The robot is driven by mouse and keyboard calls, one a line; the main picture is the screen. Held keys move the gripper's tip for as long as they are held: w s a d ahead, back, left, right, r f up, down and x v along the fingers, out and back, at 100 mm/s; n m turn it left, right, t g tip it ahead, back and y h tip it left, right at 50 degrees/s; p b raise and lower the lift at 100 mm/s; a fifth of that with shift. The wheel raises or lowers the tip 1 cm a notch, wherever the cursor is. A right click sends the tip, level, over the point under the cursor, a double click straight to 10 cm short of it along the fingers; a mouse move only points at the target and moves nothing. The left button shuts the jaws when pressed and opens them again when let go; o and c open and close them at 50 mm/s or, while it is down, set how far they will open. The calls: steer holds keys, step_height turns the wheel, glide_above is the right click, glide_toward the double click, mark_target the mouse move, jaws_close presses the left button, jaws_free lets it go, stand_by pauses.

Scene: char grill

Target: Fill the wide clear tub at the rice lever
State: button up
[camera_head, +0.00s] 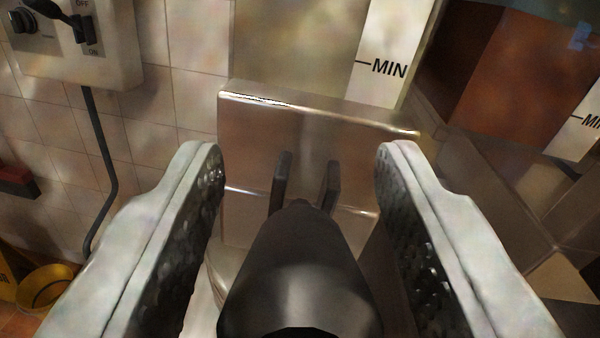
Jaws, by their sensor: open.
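My gripper (298,150) is open, its two grey fingers with dark textured pads reaching forward on either side of a black lever (298,265). The lever is a broad, rounded black piece with two thin prongs running up to the metal dispenser front (300,125). Gaps show between the lever and both fingers. Above the metal front is a hopper (290,45) with pale beige contents and a white strip marked MIN. I cannot tell for certain that this is the rice. I cannot make out the wide clear tub.
A second hopper (490,60) with reddish-brown contents stands at the right. A switch box (120,60) with a black cable (108,165) is on the tiled wall at the left. A yellow round object (45,288) is low at the left, near a red object (15,181).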

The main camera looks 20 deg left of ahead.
jaws_close()
steer(key=shift+f, duration=0.2)
steer(key=shift+s+d+f+t+y, duration=0.1)
steer(key=shift+s+f+t+y, duration=0.2)
steer(key=shift+t, duration=0.6)
steer(key=shift+s+f+t+y, duration=0.2)
steer(key=shift+f+t+y, duration=0.2)
steer(key=shift+t, duration=0.5)
jaws_free()
